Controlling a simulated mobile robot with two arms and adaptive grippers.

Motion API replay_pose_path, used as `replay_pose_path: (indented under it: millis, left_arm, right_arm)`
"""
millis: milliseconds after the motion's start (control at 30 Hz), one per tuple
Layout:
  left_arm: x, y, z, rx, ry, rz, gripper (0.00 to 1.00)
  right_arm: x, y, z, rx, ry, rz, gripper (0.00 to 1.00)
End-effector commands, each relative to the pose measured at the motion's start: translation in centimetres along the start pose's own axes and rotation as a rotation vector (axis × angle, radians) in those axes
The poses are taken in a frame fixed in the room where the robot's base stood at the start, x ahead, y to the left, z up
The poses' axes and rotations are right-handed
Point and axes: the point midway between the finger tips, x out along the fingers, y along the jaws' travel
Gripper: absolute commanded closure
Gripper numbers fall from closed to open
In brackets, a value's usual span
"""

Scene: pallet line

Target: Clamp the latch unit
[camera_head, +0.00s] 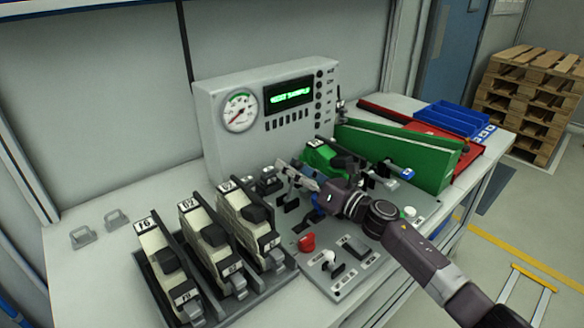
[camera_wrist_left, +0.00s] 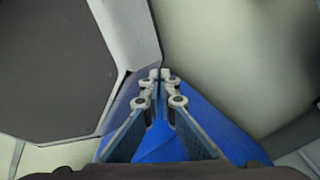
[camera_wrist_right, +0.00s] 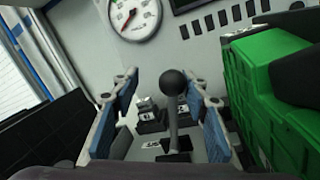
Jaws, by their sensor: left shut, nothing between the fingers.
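The green latch unit (camera_head: 322,158) sits on the grey fixture panel (camera_head: 400,208) in front of the gauge box; its green side fills the right of the right wrist view (camera_wrist_right: 285,95). My right gripper (camera_head: 297,175) is beside it on its left. In the right wrist view its fingers (camera_wrist_right: 160,88) are spread, with a lever with a black ball knob (camera_wrist_right: 174,84) standing between them. I cannot tell whether a finger touches the lever. My left gripper (camera_wrist_left: 160,80) shows only in the left wrist view, its fingertips together and empty.
The gauge box (camera_head: 208,110) stands behind the panel. Several cream latch units (camera_head: 205,245) stand in a dark rack at the left. A red knob (camera_head: 307,242) is on the panel's front. A green bin (camera_head: 405,150) and blue tray (camera_head: 452,119) are at the right.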

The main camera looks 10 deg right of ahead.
Motion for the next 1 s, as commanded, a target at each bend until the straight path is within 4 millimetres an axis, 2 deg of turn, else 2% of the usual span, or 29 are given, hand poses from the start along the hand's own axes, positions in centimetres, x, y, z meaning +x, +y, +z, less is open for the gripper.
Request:
replay_pose_path:
  millis: [233, 367, 700, 833, 1000]
  left_arm:
    - [0.0, -0.2, 0.1, 0.002, -0.001, -0.002, 1.00]
    - [0.0, -0.1, 0.1, 0.001, 0.000, -0.001, 1.00]
    - [0.0, 0.0, 0.0, 0.001, 0.000, 0.000, 1.00]
    - [0.0, 0.0, 0.0, 0.001, 0.000, 0.000, 1.00]
    - [0.0, 0.1, 0.0, 0.001, 0.000, 0.001, 1.00]
  right_arm:
    - [0.0, 0.3, -0.1, 0.001, 0.001, 0.007, 0.60]
    - [-1.2, 0.2, -0.2, 0.002, 0.002, 0.006, 0.60]
    - [-8.2, 0.0, -0.2, 0.002, 0.003, 0.001, 0.60]
    - [-10.3, -0.1, -0.2, 0.002, 0.002, 0.000, 0.60]
    - [-11.8, -0.1, -0.1, 0.002, 0.000, 0.000, 0.60]
